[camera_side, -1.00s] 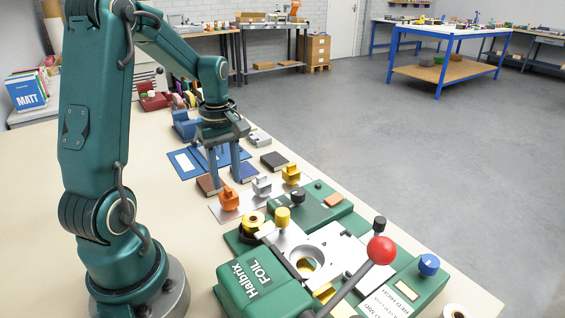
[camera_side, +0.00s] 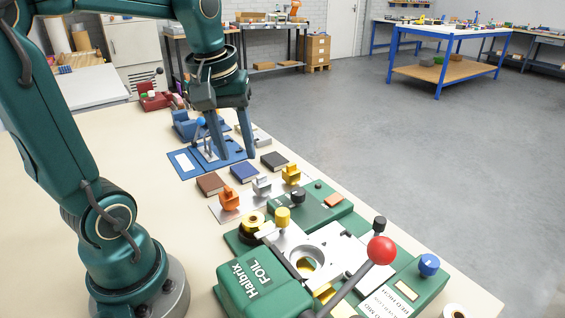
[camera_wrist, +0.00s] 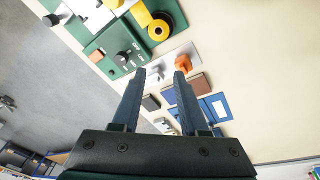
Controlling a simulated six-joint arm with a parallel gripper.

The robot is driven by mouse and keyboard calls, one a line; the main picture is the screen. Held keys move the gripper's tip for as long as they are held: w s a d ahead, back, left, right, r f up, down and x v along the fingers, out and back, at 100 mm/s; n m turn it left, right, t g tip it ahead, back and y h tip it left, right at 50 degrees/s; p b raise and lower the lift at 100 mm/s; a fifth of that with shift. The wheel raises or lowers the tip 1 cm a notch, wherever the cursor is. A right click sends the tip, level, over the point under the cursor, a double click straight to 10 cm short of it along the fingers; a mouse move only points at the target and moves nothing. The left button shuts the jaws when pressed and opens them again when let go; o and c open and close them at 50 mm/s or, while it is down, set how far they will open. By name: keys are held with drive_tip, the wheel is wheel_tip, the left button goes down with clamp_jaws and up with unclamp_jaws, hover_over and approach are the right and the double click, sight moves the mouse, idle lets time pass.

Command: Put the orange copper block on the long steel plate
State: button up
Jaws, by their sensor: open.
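The orange copper block (camera_side: 229,198) stands upright on a thin pale metal plate (camera_side: 226,214), beside a silver block (camera_side: 262,187) and a yellow block (camera_side: 291,174). In the wrist view the orange block (camera_wrist: 183,63) shows just beyond one fingertip. A larger steel plate with a round hole (camera_side: 333,241) lies on the green foil machine; I cannot tell which plate is the long steel one. My gripper (camera_side: 237,156) is open and empty, above the blue tool behind the books, apart from the blocks. In the wrist view its fingers (camera_wrist: 160,73) have a gap between them.
The green foil machine (camera_side: 250,284) with a red-knobbed lever (camera_side: 381,250) fills the near right. Brown (camera_side: 210,184), blue (camera_side: 245,172) and black (camera_side: 275,161) books lie behind the blocks.

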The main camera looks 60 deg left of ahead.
drive_tip(key=s+d+f+m+t+h, duration=0.1)
drive_tip(key=s+d+f+m+t, duration=0.1)
drive_tip(key=s+d+m, duration=0.3)
drive_tip(key=d+m+t, duration=0.1)
drive_tip(key=d+m, duration=0.2)
drive_tip(key=m, duration=0.2)
drive_tip(key=shift+d, duration=0.4)
